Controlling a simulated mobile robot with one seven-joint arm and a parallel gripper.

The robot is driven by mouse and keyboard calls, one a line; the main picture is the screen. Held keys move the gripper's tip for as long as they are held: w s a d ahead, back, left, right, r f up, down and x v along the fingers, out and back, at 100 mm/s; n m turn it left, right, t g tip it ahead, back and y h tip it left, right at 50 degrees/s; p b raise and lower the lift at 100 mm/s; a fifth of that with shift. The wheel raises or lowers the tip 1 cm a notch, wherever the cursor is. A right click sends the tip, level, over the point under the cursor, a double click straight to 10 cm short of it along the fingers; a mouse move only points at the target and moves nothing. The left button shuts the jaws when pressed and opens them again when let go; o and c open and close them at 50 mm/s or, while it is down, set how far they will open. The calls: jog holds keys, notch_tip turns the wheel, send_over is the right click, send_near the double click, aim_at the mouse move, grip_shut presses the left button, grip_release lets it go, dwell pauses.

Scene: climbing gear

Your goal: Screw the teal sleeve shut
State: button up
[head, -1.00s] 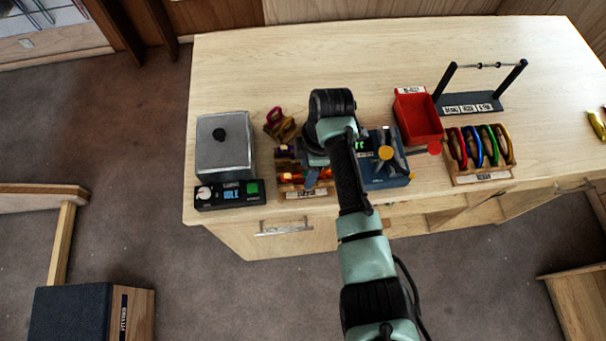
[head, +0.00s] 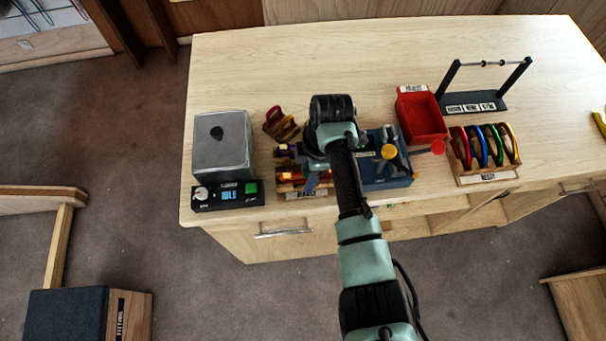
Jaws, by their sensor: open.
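My gripper (head: 312,182) points down over the front of the table, at a wooden rack (head: 283,191) holding purple, yellow and orange-red gear. Only a small bluish part of the gripper shows below my wrist; it is open. My wrist and forearm cover the right part of the rack. I cannot make out a teal sleeve; it may be hidden under my wrist or too small to see. Whether the gripper touches anything in the rack cannot be told.
A grey box (head: 222,150) with a control panel (head: 227,195) stands left. A blue device (head: 385,173) and red bin (head: 421,118) stand right of my wrist. Farther right are a rack of coloured carabiners (head: 484,150) and a dark bar stand (head: 472,103). The back tabletop is clear.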

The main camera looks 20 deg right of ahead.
jog(key=shift+s+a+p, duration=0.2)
jog(key=shift+s+p, duration=0.55)
jog(key=shift+p, duration=0.15)
jog(key=shift+r, duration=0.2)
jog(key=shift+r+p, duration=1.2)
jog(key=shift+p, duration=0.1)
jog(key=shift+w+d+f+b, duration=0.1)
jog(key=shift+w+f+b, duration=0.05)
jog(key=shift+w+b, duration=0.3)
jog(key=shift+w+d, duration=0.1)
jog(key=shift+w, duration=0.2)
